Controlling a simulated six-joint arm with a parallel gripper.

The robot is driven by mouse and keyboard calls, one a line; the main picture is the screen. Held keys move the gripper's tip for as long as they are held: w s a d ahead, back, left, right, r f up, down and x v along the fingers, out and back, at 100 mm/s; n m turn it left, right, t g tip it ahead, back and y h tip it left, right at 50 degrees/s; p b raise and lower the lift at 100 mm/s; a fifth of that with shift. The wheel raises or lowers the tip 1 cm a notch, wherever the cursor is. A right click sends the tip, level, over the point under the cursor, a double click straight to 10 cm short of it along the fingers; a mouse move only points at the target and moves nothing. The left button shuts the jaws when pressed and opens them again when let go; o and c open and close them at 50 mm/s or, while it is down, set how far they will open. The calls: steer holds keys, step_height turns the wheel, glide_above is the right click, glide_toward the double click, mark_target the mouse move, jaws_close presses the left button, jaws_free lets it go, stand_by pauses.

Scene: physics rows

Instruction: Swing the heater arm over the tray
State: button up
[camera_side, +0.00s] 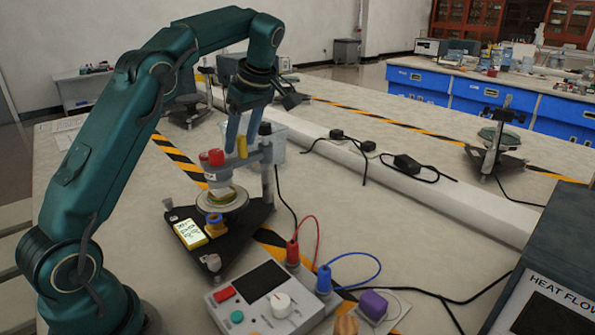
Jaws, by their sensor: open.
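My gripper (240,143) points down with its two blue fingers apart. They are around or just in front of a small yellow tab (242,149) on the grey heater arm (252,157); I cannot tell if they touch it. The heater arm reaches left from an upright post with a black knob (265,128). Its grey head with red caps (213,157) appears above the round tray (236,203) in this view. A small green and yellow piece (221,194) shows on the tray, partly hidden by the head. All this stands on a black triangular base.
A lit yellow meter (189,233) sits on the base's left corner. A grey control box (265,297) with red and blue leads stands in front. A clear bin (280,140) is behind the post. A white cable duct (400,180) crosses the bench; a dark heat-flow unit (550,260) is at right.

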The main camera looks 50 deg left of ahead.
steer(key=shift+w+r, duration=0.1)
steer(key=shift+r, duration=1.55)
steer(key=shift+r, duration=0.1)
steer(key=shift+s+r, duration=0.15)
steer(key=shift+s, duration=0.05)
steer(key=s+a+r, duration=0.6)
steer(key=s, duration=0.3)
steer(key=shift+s+a+r, duration=0.2)
steer(key=shift+a+r, duration=0.1)
steer(key=shift+r, duration=0.1)
